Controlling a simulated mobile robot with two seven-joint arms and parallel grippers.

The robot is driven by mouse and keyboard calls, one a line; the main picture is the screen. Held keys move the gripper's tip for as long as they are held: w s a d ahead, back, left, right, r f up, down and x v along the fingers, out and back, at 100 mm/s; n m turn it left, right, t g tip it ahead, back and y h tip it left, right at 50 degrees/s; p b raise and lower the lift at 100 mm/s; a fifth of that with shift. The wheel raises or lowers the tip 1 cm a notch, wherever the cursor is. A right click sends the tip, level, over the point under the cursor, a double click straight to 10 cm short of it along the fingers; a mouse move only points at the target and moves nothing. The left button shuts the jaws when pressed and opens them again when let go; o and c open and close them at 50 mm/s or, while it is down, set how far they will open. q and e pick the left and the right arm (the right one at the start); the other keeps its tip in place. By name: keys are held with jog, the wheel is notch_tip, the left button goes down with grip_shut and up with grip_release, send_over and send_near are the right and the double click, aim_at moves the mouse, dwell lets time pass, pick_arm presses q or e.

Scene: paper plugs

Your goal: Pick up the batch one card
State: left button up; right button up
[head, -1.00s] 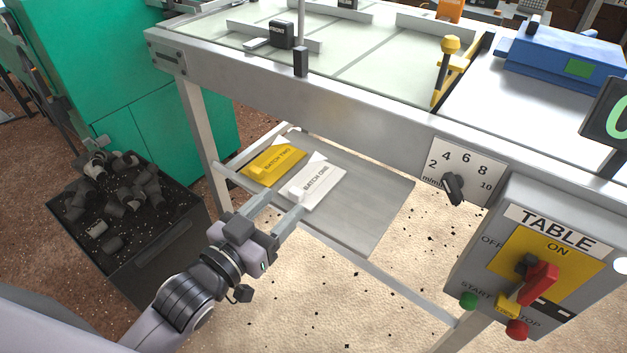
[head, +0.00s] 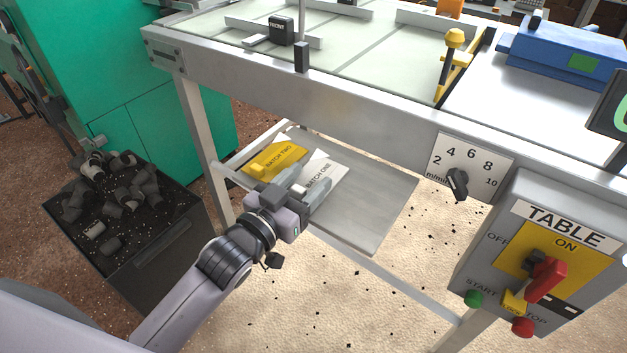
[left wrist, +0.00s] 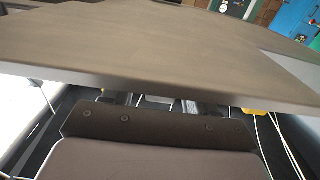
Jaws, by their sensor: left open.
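The white batch one card (head: 319,173) lies on the lower shelf under the table. The yellow batch two card (head: 277,159) lies just left of it. My left gripper (head: 309,183) is open, with its fingers over the near part of the batch one card and partly hiding it. I cannot tell whether they touch it. In the left wrist view a wide brownish panel hides most of the scene beyond the gripper; a bit of yellow (left wrist: 254,112) shows below its edge. My right gripper is not in view.
The table's front rail (head: 330,95) runs above the shelf (head: 375,210), whose right part is bare. A table leg (head: 200,140) stands at the left. A dark bin (head: 150,235) of grey pieces is further left. A switch box (head: 535,265) hangs at the right.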

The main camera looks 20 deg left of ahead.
pick_arm(q)
jog(key=shift+w+d, duration=0.1)
jog(key=shift+w, duration=0.2)
jog(key=c, duration=1)
jog(key=shift+c, duration=0.2)
jog(key=shift+r, duration=0.1)
